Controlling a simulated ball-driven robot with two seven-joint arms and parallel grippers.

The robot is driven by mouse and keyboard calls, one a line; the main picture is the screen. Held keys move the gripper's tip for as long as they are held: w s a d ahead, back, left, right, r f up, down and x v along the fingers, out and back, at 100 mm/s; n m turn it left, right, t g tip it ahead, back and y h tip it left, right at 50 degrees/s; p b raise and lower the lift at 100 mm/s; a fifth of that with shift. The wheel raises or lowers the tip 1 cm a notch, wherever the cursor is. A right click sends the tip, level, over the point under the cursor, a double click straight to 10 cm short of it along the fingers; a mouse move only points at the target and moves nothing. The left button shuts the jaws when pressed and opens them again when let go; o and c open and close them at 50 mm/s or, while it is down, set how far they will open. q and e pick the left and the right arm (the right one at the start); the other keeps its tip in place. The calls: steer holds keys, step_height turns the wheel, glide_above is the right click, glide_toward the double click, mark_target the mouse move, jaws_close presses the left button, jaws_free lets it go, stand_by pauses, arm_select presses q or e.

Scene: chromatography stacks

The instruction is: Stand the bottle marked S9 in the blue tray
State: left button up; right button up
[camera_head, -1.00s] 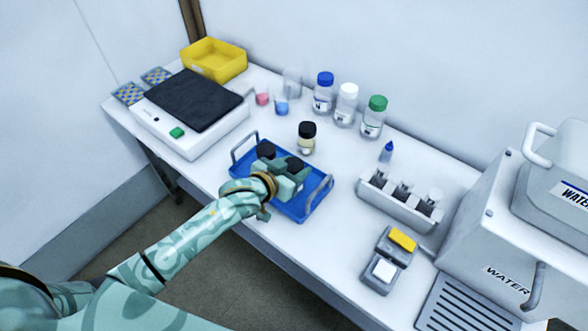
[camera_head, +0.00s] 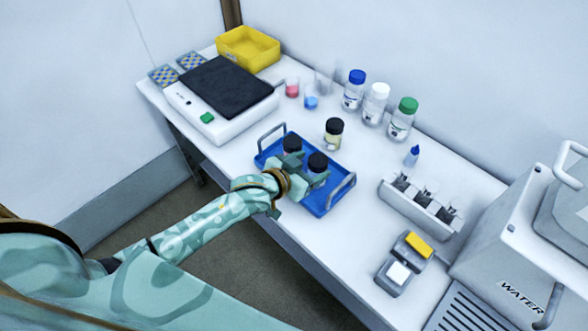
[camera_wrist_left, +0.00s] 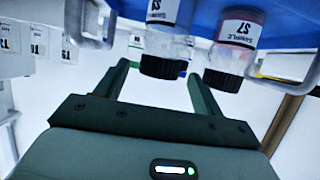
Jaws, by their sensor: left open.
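The blue tray (camera_head: 329,204) has grey handles and sits near the table's front edge. Two black-capped bottles stand upright in it, a left one (camera_head: 292,145) and a right one (camera_head: 317,163). In the left wrist view, which is upside down, one bottle (camera_wrist_left: 235,40) reads S7; the other bottle's label (camera_wrist_left: 163,12) is cut off. A third black-capped bottle (camera_head: 334,134) with yellowish content stands on the table behind the tray; its mark is unreadable. My left gripper (camera_head: 304,178) is open and empty at the tray's front side, close to the right bottle. My right gripper is not in view.
Blue (camera_head: 354,90), white (camera_head: 375,103) and green-capped (camera_head: 402,119) bottles stand behind. A balance-like device (camera_head: 215,105) is at left, with a yellow bin (camera_head: 248,48) behind it. A grey rack (camera_head: 420,205) and small device (camera_head: 404,263) stand right of the tray.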

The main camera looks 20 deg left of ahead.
arm_select(q)
steer(key=p+v, duration=0.2)
steer(key=v, duration=0.6)
steer(key=shift+s, duration=0.2)
